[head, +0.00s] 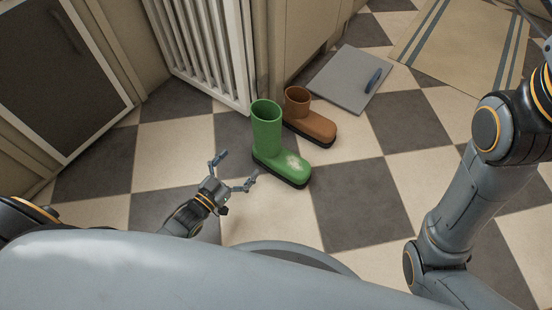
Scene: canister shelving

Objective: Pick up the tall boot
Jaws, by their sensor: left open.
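A tall green boot (268,130) with a dark sole and a pale worn patch on its toe stands upright on the checkered floor. A shorter brown boot (313,126) stands upright just behind it to the right. My left gripper (234,170) is open and empty, a little to the left of the green boot, with its fingers spread towards the boot. The fingers appear apart from the boot. My right arm comes in at the right, and its gripper is out of the picture.
A white slatted panel (205,45) stands behind the boots. A grey flat panel with a blue handle (345,78) lies on the floor behind right. A striped beige mat (458,48) lies at the upper right. A dark-fronted cabinet (50,75) is at the left. Floor right of the boots is clear.

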